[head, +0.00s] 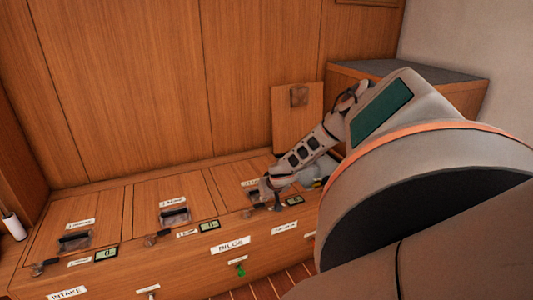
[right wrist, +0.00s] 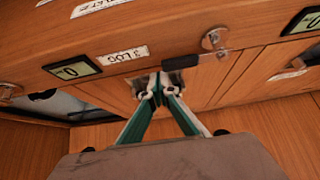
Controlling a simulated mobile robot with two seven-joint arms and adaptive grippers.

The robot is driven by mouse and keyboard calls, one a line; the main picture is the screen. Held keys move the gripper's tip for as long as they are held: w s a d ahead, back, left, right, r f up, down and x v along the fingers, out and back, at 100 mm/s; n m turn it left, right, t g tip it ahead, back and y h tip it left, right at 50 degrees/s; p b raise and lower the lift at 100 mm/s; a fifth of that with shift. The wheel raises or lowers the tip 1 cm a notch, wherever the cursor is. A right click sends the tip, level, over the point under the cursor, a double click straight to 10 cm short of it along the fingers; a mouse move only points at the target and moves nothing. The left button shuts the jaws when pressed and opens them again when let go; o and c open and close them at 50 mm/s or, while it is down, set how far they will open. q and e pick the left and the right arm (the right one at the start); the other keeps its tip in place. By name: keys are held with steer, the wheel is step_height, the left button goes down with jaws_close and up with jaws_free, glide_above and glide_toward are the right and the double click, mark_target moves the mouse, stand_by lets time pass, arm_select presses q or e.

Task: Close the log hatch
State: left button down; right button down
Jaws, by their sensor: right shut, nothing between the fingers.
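The label "3 LOG" (right wrist: 123,54) is on the bench rim in the right wrist view, between a small display (right wrist: 72,70) and a latch (right wrist: 215,40) with a dark grip. The lid beside that label, the log hatch (right wrist: 205,88), looks down in its frame. Whether it is fully seated I cannot tell. My right gripper (right wrist: 158,88) is shut and empty, its tips at the metal handle plate of this lid. In the head view my right gripper (head: 270,190) is low over the third hatch, partly covering it. My left gripper is not in view.
Another lid (head: 288,132) stands upright against the back panel, right of the third hatch. An opening (right wrist: 60,102) shows at left in the right wrist view. Two closed hatches (head: 115,205) lie to the left. My right arm hides the right side.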

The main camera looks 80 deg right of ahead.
steer(key=shift+v, duration=1.1)
steer(key=shift+a+r, duration=0.3)
steer(key=shift+r, duration=0.2)
steer(key=shift+s+v, duration=0.25)
steer(key=shift+v, duration=1.75)
